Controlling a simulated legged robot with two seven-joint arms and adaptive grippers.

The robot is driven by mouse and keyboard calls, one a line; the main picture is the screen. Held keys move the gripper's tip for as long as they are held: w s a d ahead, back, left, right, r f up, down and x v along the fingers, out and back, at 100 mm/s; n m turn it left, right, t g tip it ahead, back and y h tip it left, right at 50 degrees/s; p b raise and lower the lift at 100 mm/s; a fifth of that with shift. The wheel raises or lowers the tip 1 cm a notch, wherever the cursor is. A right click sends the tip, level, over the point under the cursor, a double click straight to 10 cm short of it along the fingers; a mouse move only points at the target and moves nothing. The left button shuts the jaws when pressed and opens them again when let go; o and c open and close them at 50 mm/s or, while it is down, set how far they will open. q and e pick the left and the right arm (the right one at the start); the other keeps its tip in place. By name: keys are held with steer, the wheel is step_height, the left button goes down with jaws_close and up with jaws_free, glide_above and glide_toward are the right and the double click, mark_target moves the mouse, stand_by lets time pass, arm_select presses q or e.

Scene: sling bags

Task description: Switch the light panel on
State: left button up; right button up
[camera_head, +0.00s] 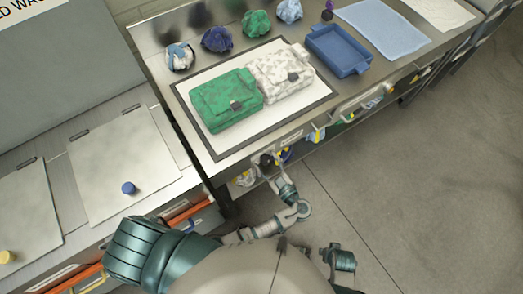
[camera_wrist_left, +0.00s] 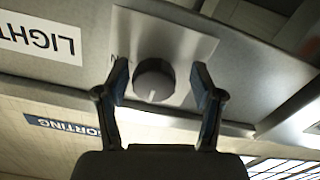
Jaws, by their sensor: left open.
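In the left wrist view a round dark grey knob (camera_wrist_left: 154,80) with a pale pointer line sits on a light plate (camera_wrist_left: 190,35). A label reading LIGHT (camera_wrist_left: 38,38) shows upside down beside it. My left gripper (camera_wrist_left: 160,78) is open, with one finger on each side of the knob; I cannot tell if they touch it. In the head view my left gripper (camera_head: 266,162) is at the front edge of the table, and the knob is hidden. A white panel with a dark frame (camera_head: 222,149) lies on the table; I cannot tell if it is lit. My right gripper does not show.
A green bag (camera_head: 226,101) and a patterned white bag (camera_head: 281,73) lie on the panel. A blue tray (camera_head: 338,50), folded blue cloth (camera_head: 383,29) and several bundles stand behind or beside it. Lidded bins (camera_head: 125,160) are at left. The floor (camera_head: 420,180) at right is clear.

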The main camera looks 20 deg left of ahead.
arm_select(q)
steer(key=shift+a, duration=0.15)
steer(key=shift+d+r, duration=0.15)
steer(key=shift+d, duration=0.8)
steer(key=shift+c, duration=0.4)
steer(key=shift+d, duration=0.1)
steer(key=c, duration=0.8)
steer(key=shift+a, duration=0.4)
steer(key=shift+c, duration=1.3)
steer(key=shift+w+a, duration=0.1)
steer(key=shift+a, duration=0.35)
steer(key=shift+d, duration=0.1)
steer(key=shift+d, duration=0.1)
